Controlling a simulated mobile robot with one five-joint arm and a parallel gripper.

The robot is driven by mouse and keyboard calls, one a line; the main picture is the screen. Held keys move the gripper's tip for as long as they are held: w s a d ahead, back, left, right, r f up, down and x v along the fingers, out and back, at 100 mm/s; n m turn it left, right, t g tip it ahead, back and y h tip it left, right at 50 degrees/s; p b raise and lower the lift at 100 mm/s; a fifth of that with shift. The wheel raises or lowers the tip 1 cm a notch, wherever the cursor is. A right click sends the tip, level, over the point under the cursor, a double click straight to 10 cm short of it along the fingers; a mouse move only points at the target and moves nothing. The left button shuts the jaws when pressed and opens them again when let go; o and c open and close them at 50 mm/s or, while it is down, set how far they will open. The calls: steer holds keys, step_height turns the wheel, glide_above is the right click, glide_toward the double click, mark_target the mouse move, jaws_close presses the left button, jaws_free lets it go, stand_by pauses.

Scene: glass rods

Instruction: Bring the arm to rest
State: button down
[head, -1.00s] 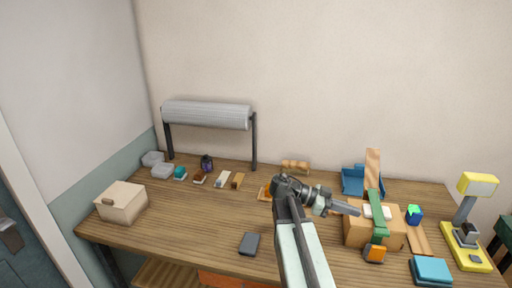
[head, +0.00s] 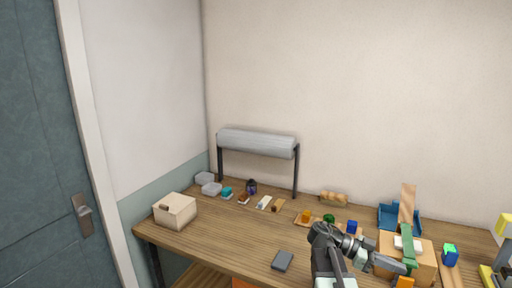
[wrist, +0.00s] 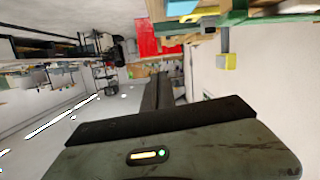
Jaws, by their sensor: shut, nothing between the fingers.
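My gripper (head: 397,266) shows in the head view at the lower right, at the end of my arm. It is shut and empty, pointing right in front of the light wooden box (head: 425,262). I cannot tell whether it touches the box. My arm's lower part runs off the bottom edge of the picture. The wrist view looks out sideways over the room, and the fingertips cannot be made out there.
The wooden table (head: 235,240) carries a cream box (head: 175,211) at left, a grey slab (head: 283,261), several small items, an orange block (head: 306,216) and a blue tray (head: 388,216). A roller stand (head: 257,143) stands behind. The table's middle left is largely clear.

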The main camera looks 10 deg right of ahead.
steer(key=w+a+f+n+t+y, duration=0.2)
steer(key=a+f+n+y, duration=0.2)
steer(key=a, duration=0.7)
steer(key=w+a+f+n+t+y, duration=0.2)
steer(key=a+f+n+t+y, duration=0.1)
steer(key=a+f+n, duration=0.5)
steer(key=w+a+f+n+t+y, duration=0.2)
steer(key=a+f+n+y, duration=0.4)
steer(key=a+n, duration=0.5)
steer(key=a+t, duration=0.1)
steer(key=a, duration=0.1)
steer(key=shift+w+a+f, duration=0.15)
steer(key=shift+w+a, duration=0.25)
